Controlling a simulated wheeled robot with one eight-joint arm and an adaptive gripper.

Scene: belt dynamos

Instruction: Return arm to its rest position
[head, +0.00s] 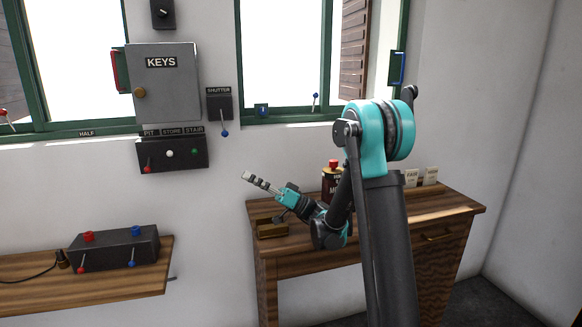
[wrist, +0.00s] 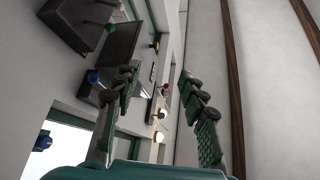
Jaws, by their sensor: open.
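My gripper (head: 262,184) is in the middle of the head view, at the end of my teal and black arm. It points up and to the left, above the left end of the wooden desk and in front of the wall. In the wrist view my gripper (wrist: 162,98) shows its two fingers spread apart with nothing between them. The jaws are open and empty. My arm is folded at the elbow, with the forearm coming down over the desk.
A wooden desk (head: 460,209) stands under my arm, with a dark red-capped can (head: 331,184) on it. A shelf (head: 150,284) at left holds a black box (head: 114,249).

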